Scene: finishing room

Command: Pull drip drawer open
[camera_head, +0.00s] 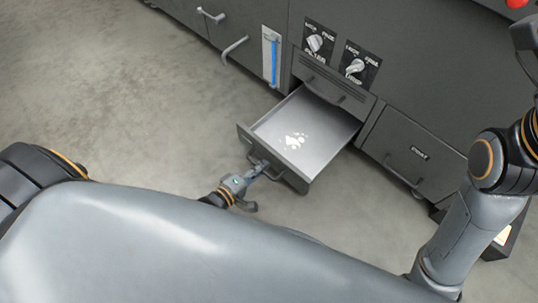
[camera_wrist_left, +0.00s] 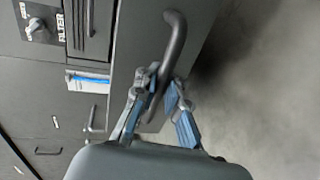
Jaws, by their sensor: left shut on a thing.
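The drip drawer (camera_head: 322,128) is a grey box-shaped drawer pulled well out of the dark cabinet, with pale splashes on its floor. Its front panel carries a dark bar handle (camera_head: 290,181). My left gripper (camera_head: 262,167) is at the left part of this handle and shut on it. In the left wrist view the curved handle (camera_wrist_left: 176,38) passes between the two fingers of my left gripper (camera_wrist_left: 161,88). The finger contact is partly hidden in the head view.
A closed drawer (camera_head: 412,155) is to the right of the open one. Knobs (camera_head: 315,42) and a blue-striped gauge (camera_head: 271,57) are on the cabinet face. A dark box (camera_head: 503,240) stands on the floor at the right. Floor (camera_head: 130,110) to the left is clear.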

